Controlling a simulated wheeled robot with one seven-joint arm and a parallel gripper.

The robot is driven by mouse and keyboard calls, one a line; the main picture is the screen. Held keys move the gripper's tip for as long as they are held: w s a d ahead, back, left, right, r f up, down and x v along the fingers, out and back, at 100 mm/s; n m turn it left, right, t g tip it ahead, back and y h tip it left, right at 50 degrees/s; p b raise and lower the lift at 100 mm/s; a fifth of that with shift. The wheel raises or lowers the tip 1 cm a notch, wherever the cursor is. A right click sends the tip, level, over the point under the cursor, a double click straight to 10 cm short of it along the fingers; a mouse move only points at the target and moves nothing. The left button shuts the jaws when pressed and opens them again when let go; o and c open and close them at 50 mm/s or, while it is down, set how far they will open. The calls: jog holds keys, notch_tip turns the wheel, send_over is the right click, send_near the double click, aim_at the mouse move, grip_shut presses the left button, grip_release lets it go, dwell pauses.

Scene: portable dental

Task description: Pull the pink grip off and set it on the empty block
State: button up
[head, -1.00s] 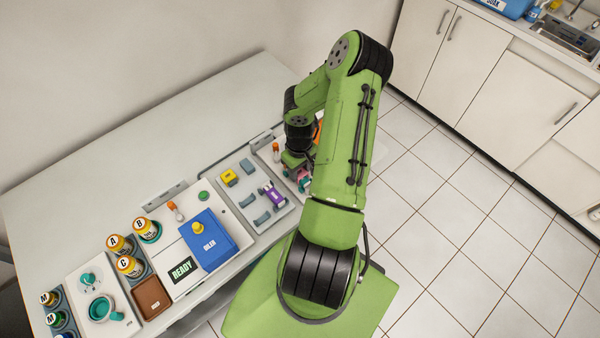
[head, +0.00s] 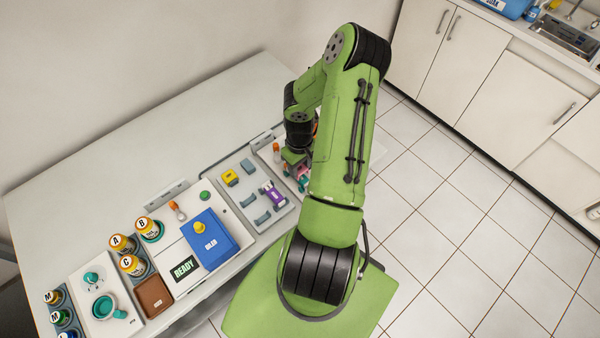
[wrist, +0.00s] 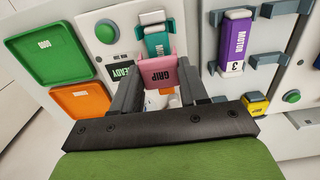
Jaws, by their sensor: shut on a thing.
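The pink grip (wrist: 160,74), labelled GRIP, is between the two dark fingers of my gripper (wrist: 158,88) in the wrist view. The gripper is shut on it. A teal part (wrist: 157,40) sits directly above the pink grip in that picture. I cannot tell whether the two are still joined. In the head view the pink grip (head: 302,171) shows only partly beside my arm. Bare grey blocks (head: 247,166) stand on the panel to its left; which one the task means is unclear.
A purple motor (wrist: 234,42) sits among grey blocks, with a yellow part (wrist: 255,104) nearby. A green tray (wrist: 45,50), an orange tray (wrist: 80,100) and a green button (wrist: 105,32) lie on the other side. A blue box (head: 210,240) stands farther left in the head view.

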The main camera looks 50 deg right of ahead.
jog(key=shift+r+p, duration=1.35)
jog(key=shift+r, duration=0.65)
jog(key=shift+f, duration=0.1)
dwell(0.3)
